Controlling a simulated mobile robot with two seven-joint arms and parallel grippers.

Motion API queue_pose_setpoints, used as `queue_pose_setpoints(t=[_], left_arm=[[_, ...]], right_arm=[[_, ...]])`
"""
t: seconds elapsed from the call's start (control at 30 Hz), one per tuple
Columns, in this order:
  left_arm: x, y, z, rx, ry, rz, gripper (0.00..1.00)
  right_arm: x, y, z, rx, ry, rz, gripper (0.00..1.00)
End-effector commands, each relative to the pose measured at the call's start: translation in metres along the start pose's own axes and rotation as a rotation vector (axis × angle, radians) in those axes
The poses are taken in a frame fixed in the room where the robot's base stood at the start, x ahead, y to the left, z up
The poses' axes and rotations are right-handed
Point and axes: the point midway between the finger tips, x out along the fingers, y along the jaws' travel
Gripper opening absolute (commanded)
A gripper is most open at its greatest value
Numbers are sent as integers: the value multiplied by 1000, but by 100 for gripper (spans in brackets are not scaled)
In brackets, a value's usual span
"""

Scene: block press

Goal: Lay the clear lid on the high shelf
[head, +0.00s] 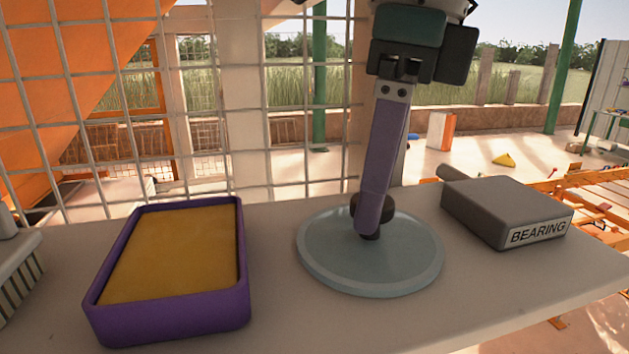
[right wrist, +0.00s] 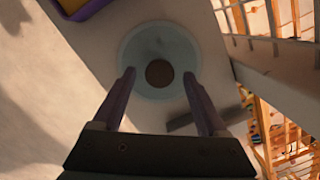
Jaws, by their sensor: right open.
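The clear lid (head: 322,262) is a round, pale bluish disc with a raised rim and a dark round knob in its middle. It lies flat on a pale shelf-like surface (head: 300,325). My right gripper (head: 370,225) points down at the lid's knob, its purple fingers open. In the head view the near finger covers part of the knob. In the right wrist view the knob (right wrist: 159,73) shows between the spread fingertips of the gripper (right wrist: 159,78), and the lid (right wrist: 136,50) lies beyond them. I cannot tell whether the fingers touch the knob. My left gripper is not in view.
A purple tray (head: 170,325) with a yellow-brown filling stands left of the lid. A grey box marked BEARING (head: 505,207) lies to the right. A brush-like object (head: 18,265) is at the left edge. A wire grid (head: 270,170) rises behind. Bare surface lies in front of the lid.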

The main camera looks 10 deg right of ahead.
Motion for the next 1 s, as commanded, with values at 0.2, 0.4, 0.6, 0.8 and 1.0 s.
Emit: queue_pose_setpoints(t=[0.2, 0.4, 0.6, 0.8, 1.0], left_arm=[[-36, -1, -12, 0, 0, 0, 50], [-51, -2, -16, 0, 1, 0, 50], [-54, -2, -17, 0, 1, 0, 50], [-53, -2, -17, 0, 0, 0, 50], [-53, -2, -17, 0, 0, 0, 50]], right_arm=[[-60, 0, 1, -1, -2, -3, 76], [-90, 0, 0, 0, 0, -1, 76], [-98, 0, 0, 0, 0, 0, 76], [-97, 0, 0, 0, 0, 1, 76], [-97, 0, 0, -1, 0, 1, 76]])
